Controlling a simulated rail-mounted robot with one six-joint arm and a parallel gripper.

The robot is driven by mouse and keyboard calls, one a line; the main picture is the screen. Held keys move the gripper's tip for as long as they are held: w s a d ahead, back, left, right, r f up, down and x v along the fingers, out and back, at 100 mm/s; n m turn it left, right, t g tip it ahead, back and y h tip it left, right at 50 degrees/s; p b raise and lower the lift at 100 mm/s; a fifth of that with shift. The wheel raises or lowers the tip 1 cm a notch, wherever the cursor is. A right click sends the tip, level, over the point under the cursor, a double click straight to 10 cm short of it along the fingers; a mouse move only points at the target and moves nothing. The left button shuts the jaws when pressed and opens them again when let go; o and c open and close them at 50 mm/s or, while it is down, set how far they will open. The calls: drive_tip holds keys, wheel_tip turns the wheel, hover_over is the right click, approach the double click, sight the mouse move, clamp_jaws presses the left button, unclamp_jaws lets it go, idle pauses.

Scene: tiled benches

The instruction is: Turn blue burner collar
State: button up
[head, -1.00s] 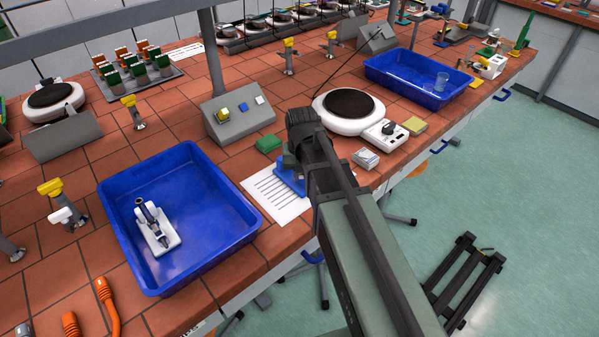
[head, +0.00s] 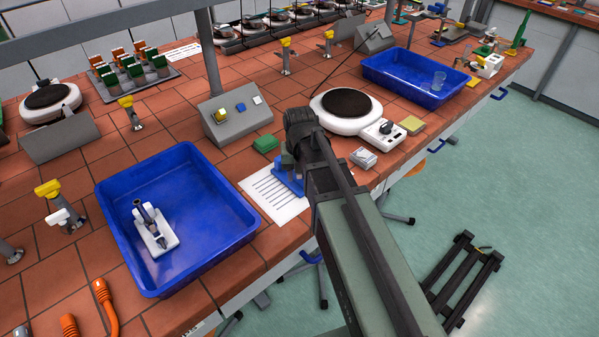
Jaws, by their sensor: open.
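The blue burner shows only in part: its blue base (head: 284,184) sits on the bench at the edge of a white lined sheet (head: 268,200). My arm's wrist hides most of its upper part, and I cannot make out the collar. My gripper (head: 288,160) points down over the blue burner, with only a small grey part showing beside the wrist. Its jaws are open. Whether the fingers are around the collar or touching it is hidden.
A blue tray (head: 222,232) with a white-based burner (head: 153,229) stands to the left. A green block (head: 266,144) and a control box (head: 234,120) lie behind.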

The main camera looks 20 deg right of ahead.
wheel_tip(320, 180, up, 11)
drive_tip(key=p, duration=1)
drive_tip(key=shift+f, duration=0.15)
